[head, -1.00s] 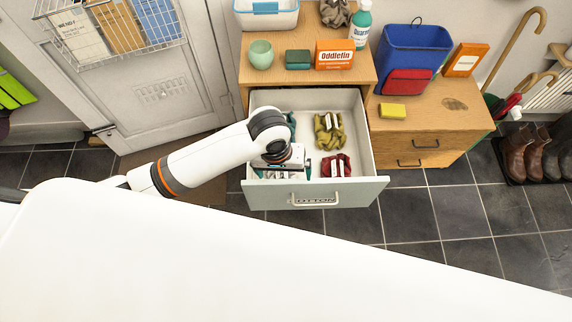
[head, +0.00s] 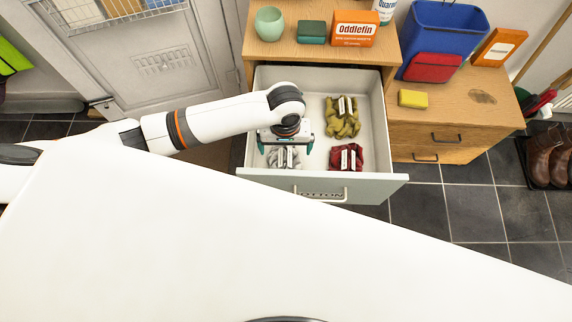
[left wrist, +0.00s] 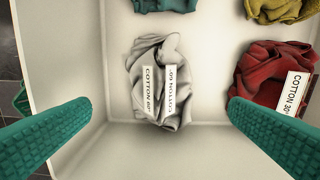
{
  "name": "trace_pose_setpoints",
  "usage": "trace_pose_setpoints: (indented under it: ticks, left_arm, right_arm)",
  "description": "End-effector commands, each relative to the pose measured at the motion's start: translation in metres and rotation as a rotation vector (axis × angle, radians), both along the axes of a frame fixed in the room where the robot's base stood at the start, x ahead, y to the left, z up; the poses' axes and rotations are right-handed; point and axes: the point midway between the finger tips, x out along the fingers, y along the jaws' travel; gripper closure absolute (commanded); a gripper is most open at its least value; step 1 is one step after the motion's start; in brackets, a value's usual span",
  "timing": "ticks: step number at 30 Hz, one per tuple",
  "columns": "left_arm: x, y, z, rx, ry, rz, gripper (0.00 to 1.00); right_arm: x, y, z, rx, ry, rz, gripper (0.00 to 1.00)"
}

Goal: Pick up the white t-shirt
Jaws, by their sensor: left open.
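The white t-shirt (left wrist: 160,82) lies crumpled on the drawer floor, centred in the left wrist view, with "COTTON 60°" tags on it. In the head view the white t-shirt (head: 284,158) shows in the front left of the drawer, partly hidden by my gripper. My left gripper (head: 285,146) is over it, open and empty. In the left wrist view its two green fingers (left wrist: 140,125) stand wide apart, one on each side of the shirt and apart from it. My right gripper is not in view.
The open drawer (head: 258,178) also holds a red garment (head: 346,157) to the right, an olive garment (head: 341,117) behind that, and a teal garment (left wrist: 165,4) behind the white one. Drawer walls stand close at the left and front.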

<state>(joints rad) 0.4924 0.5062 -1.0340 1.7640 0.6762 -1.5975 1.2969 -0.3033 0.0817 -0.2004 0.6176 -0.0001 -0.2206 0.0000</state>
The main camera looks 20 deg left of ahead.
Motion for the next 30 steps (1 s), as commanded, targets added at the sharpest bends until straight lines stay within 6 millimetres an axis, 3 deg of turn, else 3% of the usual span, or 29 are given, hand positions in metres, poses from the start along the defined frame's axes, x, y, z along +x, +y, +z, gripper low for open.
trace_pose_setpoints:
  ticks: [3, 11, 18, 28, 30]
  left_arm:
    - [0.000, 0.000, -0.021, 0.001, 0.000, -0.001, 0.00]
    - [0.000, -0.001, -0.041, 0.000, -0.001, -0.002, 0.00]
    - [0.000, -0.002, -0.077, 0.000, -0.001, -0.002, 0.00]
    - [0.000, -0.002, -0.085, -0.001, -0.003, -0.002, 0.00]
    - [0.000, -0.002, -0.085, -0.001, -0.003, -0.002, 0.10]
  right_arm:
    - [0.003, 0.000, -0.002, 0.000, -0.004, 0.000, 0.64]
    - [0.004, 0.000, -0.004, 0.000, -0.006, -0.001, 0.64]
    - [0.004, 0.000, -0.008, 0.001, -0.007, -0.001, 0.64]
    - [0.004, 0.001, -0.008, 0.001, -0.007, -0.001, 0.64]
    - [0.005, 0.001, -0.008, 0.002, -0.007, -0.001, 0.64]
